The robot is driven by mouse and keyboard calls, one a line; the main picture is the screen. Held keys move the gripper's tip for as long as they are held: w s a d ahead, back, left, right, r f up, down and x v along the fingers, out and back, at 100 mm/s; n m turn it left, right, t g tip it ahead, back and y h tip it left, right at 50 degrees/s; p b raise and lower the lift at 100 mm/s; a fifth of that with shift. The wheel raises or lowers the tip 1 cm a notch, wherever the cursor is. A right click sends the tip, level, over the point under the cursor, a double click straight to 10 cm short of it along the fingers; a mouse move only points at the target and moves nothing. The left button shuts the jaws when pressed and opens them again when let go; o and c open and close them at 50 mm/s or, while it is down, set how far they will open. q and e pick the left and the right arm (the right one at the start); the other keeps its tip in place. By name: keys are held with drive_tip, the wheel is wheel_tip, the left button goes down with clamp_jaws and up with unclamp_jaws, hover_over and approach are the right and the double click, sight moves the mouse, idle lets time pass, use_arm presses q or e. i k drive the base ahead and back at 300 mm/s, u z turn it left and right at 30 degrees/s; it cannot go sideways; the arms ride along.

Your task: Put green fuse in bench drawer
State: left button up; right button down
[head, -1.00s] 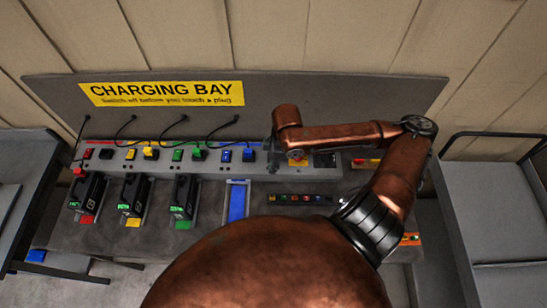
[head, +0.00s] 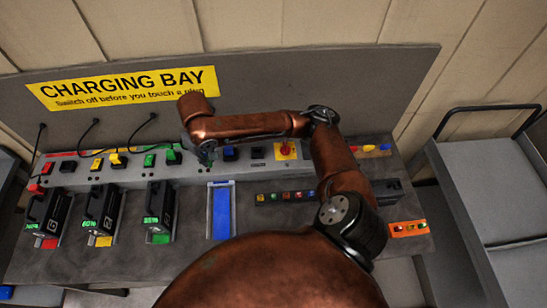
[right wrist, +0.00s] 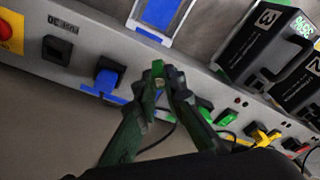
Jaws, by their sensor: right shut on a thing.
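My right gripper (head: 207,157) is in front of the charging panel, between the green and blue stations. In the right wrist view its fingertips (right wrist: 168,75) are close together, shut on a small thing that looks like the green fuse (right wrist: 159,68). The fingers hide most of it, and its shape is hard to make out. My right arm covers the front middle of the bench (head: 275,222). I cannot make out the bench drawer. My left gripper is not in view.
The panel carries a blue plug (head: 230,153), a green plug (head: 173,157) and a red knob (head: 285,148). Several black battery packs (head: 159,207) stand left of an empty blue bay (head: 221,212). An orange holder (head: 408,228) is at right, beside a grey cart (head: 480,200).

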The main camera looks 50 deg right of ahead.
sight(384, 282)
drive_tip(key=u, duration=0.3)
drive_tip(key=k, duration=1.9)
drive_tip(key=z, duration=0.6)
